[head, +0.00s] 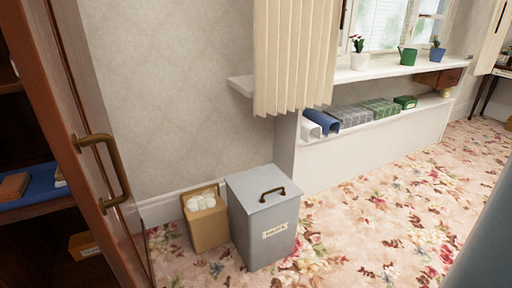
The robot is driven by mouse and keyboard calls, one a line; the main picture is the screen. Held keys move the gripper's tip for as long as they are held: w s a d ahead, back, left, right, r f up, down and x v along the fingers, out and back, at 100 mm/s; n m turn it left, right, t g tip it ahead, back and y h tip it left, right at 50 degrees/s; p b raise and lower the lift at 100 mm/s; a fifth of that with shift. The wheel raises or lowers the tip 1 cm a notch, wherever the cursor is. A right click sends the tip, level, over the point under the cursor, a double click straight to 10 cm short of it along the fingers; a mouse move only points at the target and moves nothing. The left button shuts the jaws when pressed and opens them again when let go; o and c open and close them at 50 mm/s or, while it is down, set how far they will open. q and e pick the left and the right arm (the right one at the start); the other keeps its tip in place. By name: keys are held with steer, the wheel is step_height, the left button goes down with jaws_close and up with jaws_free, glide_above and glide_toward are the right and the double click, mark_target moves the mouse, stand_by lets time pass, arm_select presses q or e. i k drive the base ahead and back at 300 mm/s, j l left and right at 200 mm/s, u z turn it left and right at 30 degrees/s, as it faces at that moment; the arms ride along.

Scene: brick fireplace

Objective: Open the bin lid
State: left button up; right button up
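A grey square bin (264,236) stands on the floral carpet in the middle of the head view. It has a paper label on its front. Its flat grey lid (252,183) lies closed on top, with a dark curved handle (272,193) toward the front right part of the lid. Neither of my grippers shows in the head view. A blurred dark grey shape at the lower right edge hides part of the carpet; I cannot tell what it is.
A tan box (207,226) holding white round items stands close on the bin's left. A wooden cabinet door (88,130) with a brass handle fills the left side. A low shelf (372,130) runs behind right. Carpet (365,220) right of the bin is clear.

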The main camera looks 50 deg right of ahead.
mark_target(257, 190)
steer(key=l+u, duration=0.25)
steer(key=l, duration=0.3)
steer(key=l+u, duration=0.3)
steer(key=l, duration=0.3)
steer(key=k+l+u, duration=0.25)
steer(key=l, duration=0.25)
steer(key=i+l+z, duration=0.2)
steer(key=l, duration=0.15)
steer(key=l+z, duration=0.15)
steer(key=l, duration=0.2)
